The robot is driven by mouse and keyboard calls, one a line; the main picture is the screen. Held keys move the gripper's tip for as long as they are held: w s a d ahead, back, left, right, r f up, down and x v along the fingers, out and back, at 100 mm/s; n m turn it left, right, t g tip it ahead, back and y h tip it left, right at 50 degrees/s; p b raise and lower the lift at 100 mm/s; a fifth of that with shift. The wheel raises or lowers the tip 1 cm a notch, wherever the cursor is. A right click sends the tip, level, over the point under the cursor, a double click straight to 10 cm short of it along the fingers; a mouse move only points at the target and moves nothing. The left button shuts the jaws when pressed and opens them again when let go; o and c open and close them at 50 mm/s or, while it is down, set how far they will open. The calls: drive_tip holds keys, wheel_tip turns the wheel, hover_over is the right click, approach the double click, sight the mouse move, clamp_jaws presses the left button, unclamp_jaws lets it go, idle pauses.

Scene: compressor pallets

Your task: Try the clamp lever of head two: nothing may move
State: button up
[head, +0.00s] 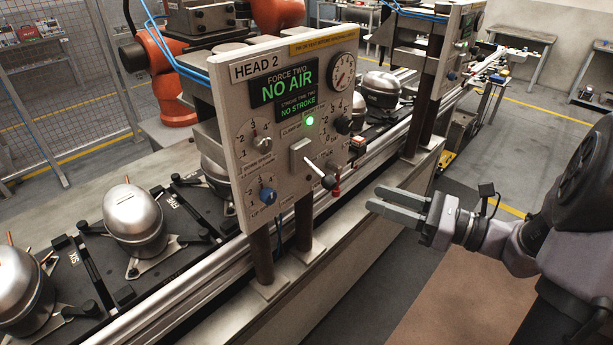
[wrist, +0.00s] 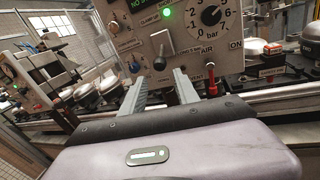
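The HEAD 2 panel (head: 240,90) carries a display (head: 287,86) reading "FORCE TWO NO AIR" and "NO STROKE". The clamp lever (head: 318,170) sticks out from a pale plate (head: 299,152) and ends in a dark knob. A green lamp (head: 310,120) is lit above it. In the wrist view the lever's dark knob (wrist: 160,63) lies ahead, between the lines of my fingers. My gripper (head: 376,198) is to the right of the lever in the head view, apart from it, open and empty. Both fingers also show in the wrist view (wrist: 160,88).
A pressure gauge (head: 342,71), a red valve handle (wrist: 212,88), a black knob (head: 344,124) and a blue knob (head: 267,195) are near the lever. Silver compressors (head: 134,215) stand on dark pallets along the conveyor. Another panel (head: 450,50) stands behind. The floor below my gripper is clear.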

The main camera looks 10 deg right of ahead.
sight(324, 181)
drive_tip(key=b+x, duration=0.2)
drive_tip(key=x, duration=1.3)
drive_tip(key=shift+b, duration=0.3)
drive_tip(key=shift+s, duration=0.1)
clamp_jaws()
drive_tip(key=shift+f, duration=0.1)
